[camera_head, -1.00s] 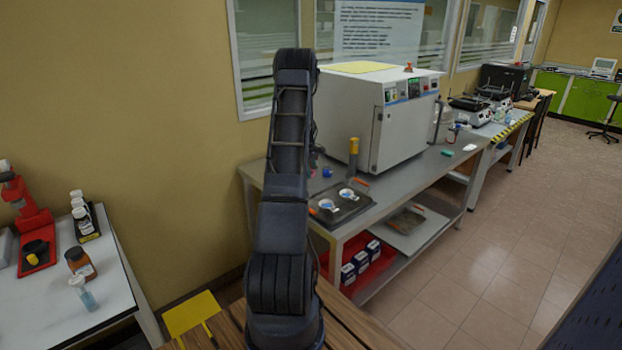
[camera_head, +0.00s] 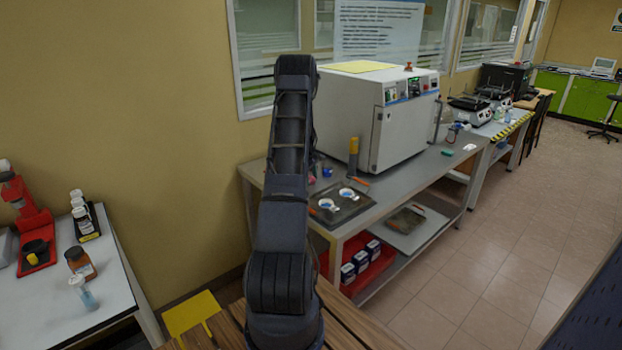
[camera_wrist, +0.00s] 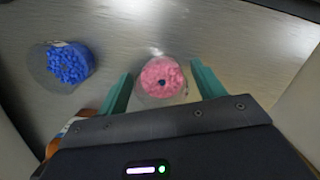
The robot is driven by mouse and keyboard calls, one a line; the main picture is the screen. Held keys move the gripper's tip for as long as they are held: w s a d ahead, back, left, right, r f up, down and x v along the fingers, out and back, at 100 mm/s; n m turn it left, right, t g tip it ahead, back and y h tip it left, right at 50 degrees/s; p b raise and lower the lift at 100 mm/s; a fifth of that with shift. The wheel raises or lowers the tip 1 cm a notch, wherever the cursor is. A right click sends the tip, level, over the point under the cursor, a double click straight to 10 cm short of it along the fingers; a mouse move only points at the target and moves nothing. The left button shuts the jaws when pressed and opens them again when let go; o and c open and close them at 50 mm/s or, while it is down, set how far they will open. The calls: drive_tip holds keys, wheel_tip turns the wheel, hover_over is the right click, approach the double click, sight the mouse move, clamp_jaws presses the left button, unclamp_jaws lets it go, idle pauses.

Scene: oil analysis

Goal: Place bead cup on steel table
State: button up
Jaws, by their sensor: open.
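A clear cup of pink beads (camera_wrist: 162,78) stands on the steel table (camera_wrist: 225,45) in the wrist view. My gripper (camera_wrist: 161,72) is open, with one green finger on each side of this cup. Gaps show between the fingers and the cup. A clear cup of blue beads (camera_wrist: 70,64) stands to the left, outside the fingers. In the head view the steel table (camera_head: 395,184) is behind my arm, and the blue cup (camera_head: 327,172) shows small just right of the arm. My gripper is hidden behind the arm there.
A large white oven (camera_head: 370,115) stands on the steel table. A dark tray (camera_head: 343,209) with white dishes lies at its near end, and a yellow-topped bottle (camera_head: 353,155) stands nearby. A window and wall are behind. The front right of the tabletop is mostly clear.

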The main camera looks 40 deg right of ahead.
wheel_tip(320, 180, up, 12)
drive_tip(key=w, duration=0.2)
drive_tip(key=a+r+t, duration=0.1)
drive_tip(key=a+r, duration=1.3)
drive_tip(key=a, duration=0.3)
drive_tip(key=s+a+r+m+t, duration=0.1)
drive_tip(key=s+a+r, duration=0.2)
drive_tip(key=a+r, duration=0.35)
drive_tip(key=s+a+r+m+t, duration=0.1)
drive_tip(key=s+a+r, duration=0.3)
drive_tip(key=a, duration=0.6)
drive_tip(key=s+a+r+m+t, duration=0.15)
drive_tip(key=s+a+r, duration=0.25)
drive_tip(key=s+a, duration=0.85)
drive_tip(key=s+a+f+t, duration=0.1)
drive_tip(key=s+a+f, duration=0.2)
drive_tip(key=s+a, duration=0.7)
drive_tip(key=s+m, duration=0.1)
drive_tip(key=s, duration=0.2)
drive_tip(key=shift+s+f+t+y, duration=0.25)
drive_tip(key=shift+f+t+y, duration=0.05)
drive_tip(key=shift+t+y, duration=0.1)
